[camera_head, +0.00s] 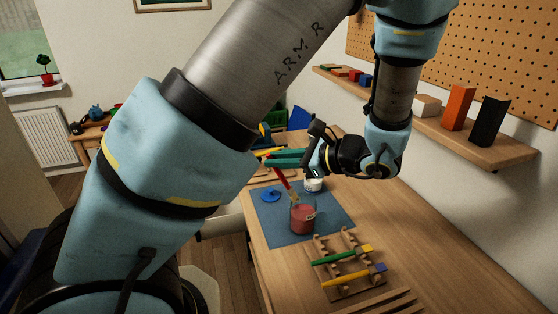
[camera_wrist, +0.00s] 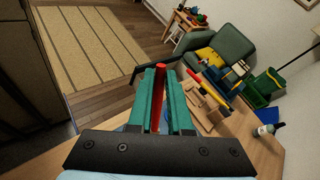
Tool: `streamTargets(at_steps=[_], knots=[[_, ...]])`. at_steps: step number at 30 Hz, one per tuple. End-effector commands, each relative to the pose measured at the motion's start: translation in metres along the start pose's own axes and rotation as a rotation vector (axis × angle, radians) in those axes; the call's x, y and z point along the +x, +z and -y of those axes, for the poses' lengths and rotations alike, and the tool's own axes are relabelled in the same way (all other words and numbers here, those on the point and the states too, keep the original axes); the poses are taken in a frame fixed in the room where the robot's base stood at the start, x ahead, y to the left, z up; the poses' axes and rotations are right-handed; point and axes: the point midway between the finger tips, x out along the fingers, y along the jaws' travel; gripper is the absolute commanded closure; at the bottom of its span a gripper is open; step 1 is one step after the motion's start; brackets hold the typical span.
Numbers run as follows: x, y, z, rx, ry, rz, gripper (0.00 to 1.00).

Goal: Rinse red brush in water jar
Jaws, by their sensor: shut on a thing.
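My gripper (camera_head: 272,158) is shut on the red brush (camera_head: 281,177) above the blue mat. The brush slants down to the right, and its pale tip shows at the back left rim of the glass jar (camera_head: 303,220). I cannot tell whether the tip is inside the jar. The jar stands upright on the mat and holds reddish liquid. In the wrist view the red handle (camera_wrist: 161,84) lies between the two teal fingers (camera_wrist: 160,100); the brush tip and the jar are hidden there.
A small white pot (camera_head: 313,185) stands behind the jar, and a blue round piece (camera_head: 270,195) lies left on the mat (camera_head: 335,222). A wooden rack (camera_head: 345,290) with green and yellow brushes stands in front. A wall shelf (camera_head: 490,150) with blocks is at right. The table's right side is clear.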

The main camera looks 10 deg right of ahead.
Motion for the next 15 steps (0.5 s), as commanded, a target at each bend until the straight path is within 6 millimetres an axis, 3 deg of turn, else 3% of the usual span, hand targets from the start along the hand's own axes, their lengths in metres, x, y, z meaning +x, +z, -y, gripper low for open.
streamTargets(at_steps=[8,15], knots=[[0.0,0.001,0.001,0.0,0.0,0.0,1.0],[-0.006,0.016,0.006,-0.003,-0.001,-0.002,1.0]])
